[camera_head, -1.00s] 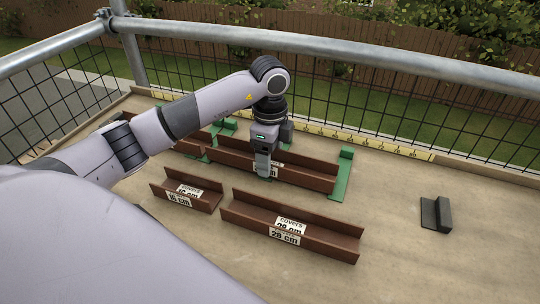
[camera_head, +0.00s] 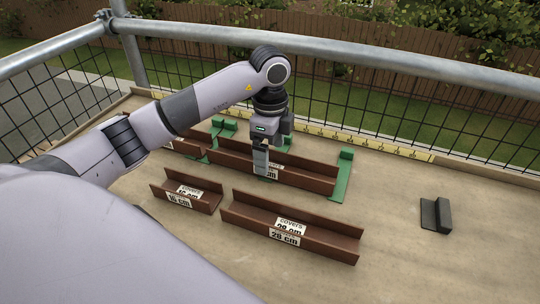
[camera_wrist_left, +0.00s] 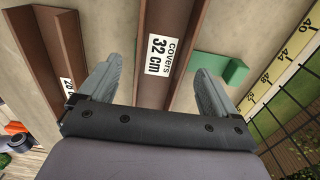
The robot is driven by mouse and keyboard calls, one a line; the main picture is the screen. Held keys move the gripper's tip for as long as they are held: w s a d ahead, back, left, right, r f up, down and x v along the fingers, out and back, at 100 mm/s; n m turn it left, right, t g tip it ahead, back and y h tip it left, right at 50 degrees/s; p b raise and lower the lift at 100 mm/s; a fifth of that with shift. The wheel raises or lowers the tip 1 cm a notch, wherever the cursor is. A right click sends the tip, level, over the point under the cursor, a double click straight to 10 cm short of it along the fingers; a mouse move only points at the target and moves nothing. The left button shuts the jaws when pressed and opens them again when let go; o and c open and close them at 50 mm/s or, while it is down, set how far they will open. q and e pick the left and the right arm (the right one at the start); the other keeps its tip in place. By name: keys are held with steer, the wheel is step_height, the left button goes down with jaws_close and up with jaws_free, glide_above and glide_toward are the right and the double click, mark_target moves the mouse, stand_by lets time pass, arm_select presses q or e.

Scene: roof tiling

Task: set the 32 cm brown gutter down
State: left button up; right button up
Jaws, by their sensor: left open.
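The 32 cm brown gutter (camera_head: 305,176) is a long brown channel lying level across green supports (camera_head: 342,174) at the back of the board. My left gripper (camera_head: 261,168) points down at its near side and covers part of its label in the head view. In the left wrist view the gutter (camera_wrist_left: 188,20), labelled "covers 32 cm", runs between my left gripper's (camera_wrist_left: 160,85) two spread fingers, with a gap on each side. The left gripper is open and holds nothing. My right gripper is not in view.
A 28 cm gutter (camera_head: 325,243) and a short 16 cm gutter (camera_head: 205,200) lie in front. Another brown gutter (camera_head: 188,146) is behind my left arm. A dark bracket (camera_head: 436,215) sits at right. A yellow ruler (camera_head: 385,148) and railing (camera_head: 350,55) border the back.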

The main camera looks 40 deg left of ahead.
arm_select(q)
step_height(320, 180, up, 10)
steer(key=p, duration=0.1)
steer(key=shift+f, duration=0.15)
stand_by(0.5)
